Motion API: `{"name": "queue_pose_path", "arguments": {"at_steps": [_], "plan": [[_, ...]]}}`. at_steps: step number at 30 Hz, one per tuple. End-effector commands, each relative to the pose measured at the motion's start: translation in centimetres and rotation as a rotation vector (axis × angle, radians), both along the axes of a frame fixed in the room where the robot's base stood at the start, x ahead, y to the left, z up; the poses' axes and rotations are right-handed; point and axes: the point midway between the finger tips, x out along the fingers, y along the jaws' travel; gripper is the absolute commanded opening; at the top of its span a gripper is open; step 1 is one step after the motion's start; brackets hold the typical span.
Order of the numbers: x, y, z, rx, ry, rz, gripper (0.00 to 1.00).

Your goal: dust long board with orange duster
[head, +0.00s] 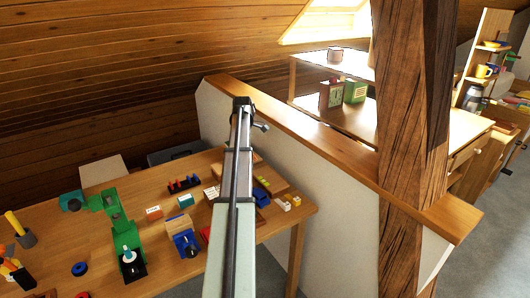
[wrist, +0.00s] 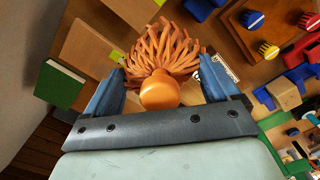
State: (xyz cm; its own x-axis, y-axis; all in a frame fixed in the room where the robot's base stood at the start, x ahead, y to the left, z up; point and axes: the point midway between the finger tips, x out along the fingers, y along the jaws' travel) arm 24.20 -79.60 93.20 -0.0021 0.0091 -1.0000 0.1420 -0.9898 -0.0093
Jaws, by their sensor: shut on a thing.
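The orange duster (wrist: 163,50), with a round knob (wrist: 160,92) and a fan of orange strands, is between the two blue fingers of my gripper (wrist: 163,76) in the wrist view. The gripper is shut on it, with the strands pointing away from the wrist. The long board (head: 330,145) is a bare wooden plank capping the low white wall in the head view. It slopes from upper left to lower right. My arm crosses in front of the table and reaches up near the board's far left end. The duster and fingers cannot be made out in the head view.
A wooden table (head: 75,235) holds a green machine (head: 118,220), a blue-and-wood tool (head: 183,236) and several small blocks. A rough timber post (head: 405,130) stands against the board's right part. Shelves with boxes (head: 355,91) are behind the wall.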

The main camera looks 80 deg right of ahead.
Motion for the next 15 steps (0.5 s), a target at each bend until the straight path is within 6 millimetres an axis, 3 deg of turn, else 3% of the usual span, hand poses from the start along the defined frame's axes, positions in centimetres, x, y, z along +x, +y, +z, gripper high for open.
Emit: {"name": "queue_pose_path", "arguments": {"at_steps": [1,3,7,11,15], "plan": [[2.3,-0.2,-0.1,0.002,0.001,0.026,0.65],[4.8,-0.4,-0.2,0.005,0.001,0.055,0.65],[8.8,-0.8,-0.4,0.008,0.002,0.093,0.65],[11.7,-1.8,-0.6,0.008,0.003,0.090,0.65],[12.5,-4.0,-0.4,0.001,0.002,0.008,0.65]]}}
